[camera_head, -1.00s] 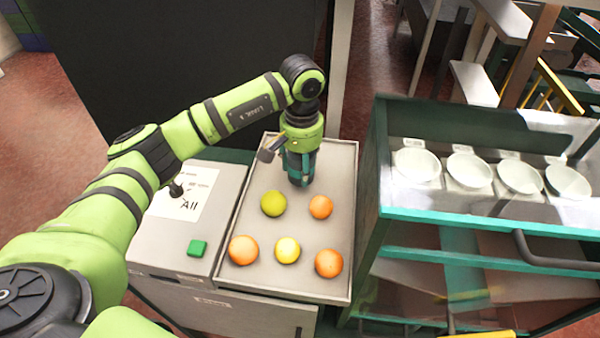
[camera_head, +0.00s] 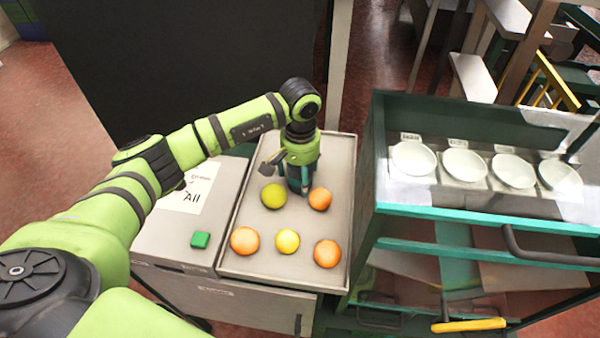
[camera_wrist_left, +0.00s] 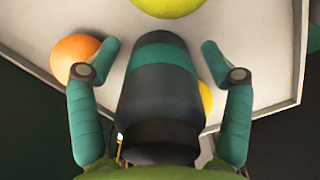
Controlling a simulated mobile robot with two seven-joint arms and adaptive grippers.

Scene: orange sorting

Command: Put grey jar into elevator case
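My right gripper is out of view. No thing is clearly marked as the elevator case.
The metal tray (camera_head: 250,273) holds several fruits, including a green one (camera_head: 273,196) and an orange (camera_head: 320,199) close beside my gripper. A grey box with a green button (camera_head: 201,240) adjoins the tray. A teal-edged cabinet (camera_head: 480,218) with several white bowls (camera_head: 413,158) stands right.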

